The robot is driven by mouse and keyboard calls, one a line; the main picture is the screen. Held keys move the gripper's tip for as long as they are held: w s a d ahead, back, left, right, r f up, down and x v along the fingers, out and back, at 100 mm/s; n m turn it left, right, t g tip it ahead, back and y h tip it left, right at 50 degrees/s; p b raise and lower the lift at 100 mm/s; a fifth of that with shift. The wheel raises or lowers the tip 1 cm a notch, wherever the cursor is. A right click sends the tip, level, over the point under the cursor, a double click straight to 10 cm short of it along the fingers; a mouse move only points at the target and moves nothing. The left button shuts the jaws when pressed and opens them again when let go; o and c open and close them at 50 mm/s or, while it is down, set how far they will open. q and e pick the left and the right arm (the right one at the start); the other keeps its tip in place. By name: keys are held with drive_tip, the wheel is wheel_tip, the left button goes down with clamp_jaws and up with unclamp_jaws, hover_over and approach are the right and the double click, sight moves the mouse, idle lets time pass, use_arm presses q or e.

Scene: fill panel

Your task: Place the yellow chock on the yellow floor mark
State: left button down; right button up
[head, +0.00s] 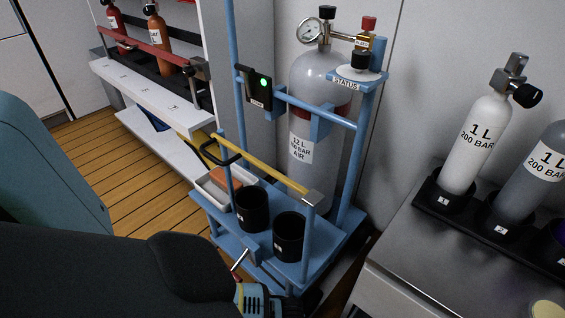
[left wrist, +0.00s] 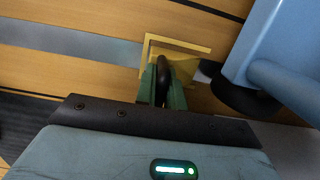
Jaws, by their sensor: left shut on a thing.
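In the left wrist view, my left gripper (left wrist: 163,82) has its green fingers shut on a black loop-shaped grip, which appears to be part of the yellow chock (left wrist: 187,68). The chock shows only partly beyond the fingertips; the fingers hide the rest. The yellow floor mark (left wrist: 180,40) is a thin angular outline on the wood floor just beyond the fingertips. The chock overlaps it in the picture; I cannot tell whether the chock touches the floor. In the head view the left fingers, chock and mark are hidden. My right gripper is not in view.
The blue trolley (head: 341,247) carries a large grey cylinder (head: 318,95) and two black cups. In the left wrist view its black wheel (left wrist: 240,98) is close right of the chock. A bench (head: 420,265) with small cylinders stands right. Open wood floor (head: 105,160) lies left.

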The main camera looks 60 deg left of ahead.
use_arm(q)
drive_tip(key=shift+f, duration=0.1)
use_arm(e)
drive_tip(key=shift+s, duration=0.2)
use_arm(q)
drive_tip(key=c, duration=1.5)
unclamp_jaws()
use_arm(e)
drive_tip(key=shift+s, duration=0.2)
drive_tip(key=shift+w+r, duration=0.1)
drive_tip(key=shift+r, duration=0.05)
